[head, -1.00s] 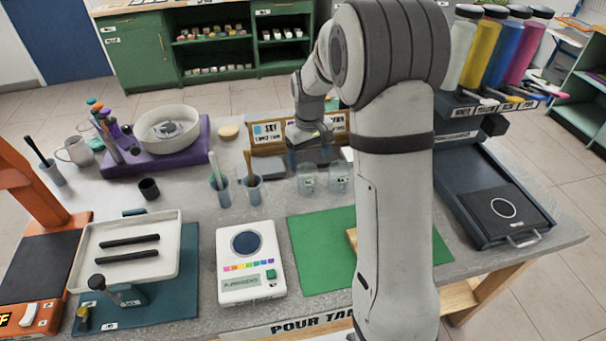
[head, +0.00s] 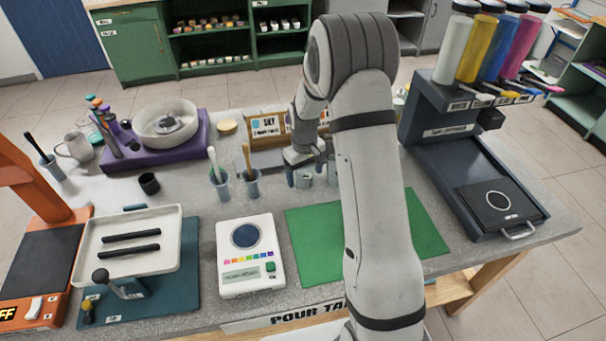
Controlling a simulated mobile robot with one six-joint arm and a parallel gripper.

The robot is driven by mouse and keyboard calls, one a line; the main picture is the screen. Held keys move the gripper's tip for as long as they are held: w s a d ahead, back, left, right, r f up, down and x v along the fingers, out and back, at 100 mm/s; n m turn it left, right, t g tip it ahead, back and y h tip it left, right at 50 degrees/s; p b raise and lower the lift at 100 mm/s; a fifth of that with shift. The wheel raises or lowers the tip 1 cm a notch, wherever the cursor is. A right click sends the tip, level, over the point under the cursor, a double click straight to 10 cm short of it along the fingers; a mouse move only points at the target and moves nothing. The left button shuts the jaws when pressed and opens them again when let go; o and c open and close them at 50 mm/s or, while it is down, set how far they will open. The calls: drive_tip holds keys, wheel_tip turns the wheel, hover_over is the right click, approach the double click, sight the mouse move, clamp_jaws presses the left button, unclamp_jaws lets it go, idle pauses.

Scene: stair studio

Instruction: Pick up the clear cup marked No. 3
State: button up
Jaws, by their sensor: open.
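Two small clear cups stand side by side behind the green mat: a left one (head: 304,179) and a right one (head: 332,175), partly hidden by my arm. Their labels are too small to read, so I cannot tell which is No. 3. My gripper (head: 306,173) is open and low at the left cup, pointing down. One finger shows just left of that cup. I cannot tell whether the fingers are around the cup or just behind it, or whether they touch it.
Two cups with sticks (head: 220,182) stand left of the clear cups. A wooden sign holder (head: 268,128) is behind. A white scale (head: 250,255) and green mat (head: 310,225) lie in front. A dark dispenser (head: 465,165) stands to the right.

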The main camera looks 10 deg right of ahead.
drive_tip(key=c, duration=1.1)
drive_tip(key=shift+o, duration=0.2)
drive_tip(key=shift+r, duration=0.1)
